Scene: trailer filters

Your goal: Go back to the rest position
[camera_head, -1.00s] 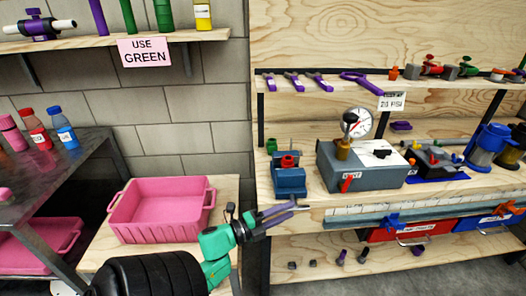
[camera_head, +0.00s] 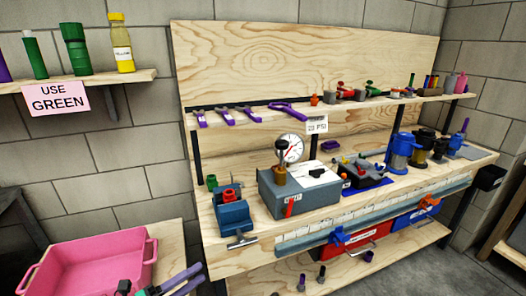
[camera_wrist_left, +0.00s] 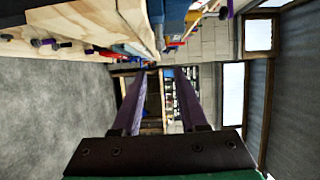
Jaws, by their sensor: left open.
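My left gripper (camera_head: 172,283) shows at the bottom of the head view, beside the right side of the pink bin (camera_head: 95,262). Its purple fingers point up and to the right, toward the near left end of the workbench. In the left wrist view the two fingers (camera_wrist_left: 158,105) are spread apart with nothing between them. The jaws are open and empty. My right gripper is in neither view.
The workbench (camera_head: 215,262) holds a blue vise (camera_head: 232,216), a grey gauge box (camera_head: 302,192) and blue filter housings (camera_head: 403,150). A shelf (camera_head: 90,88) with bottles is at upper left. Grey floor (camera_wrist_left: 60,115) is clear.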

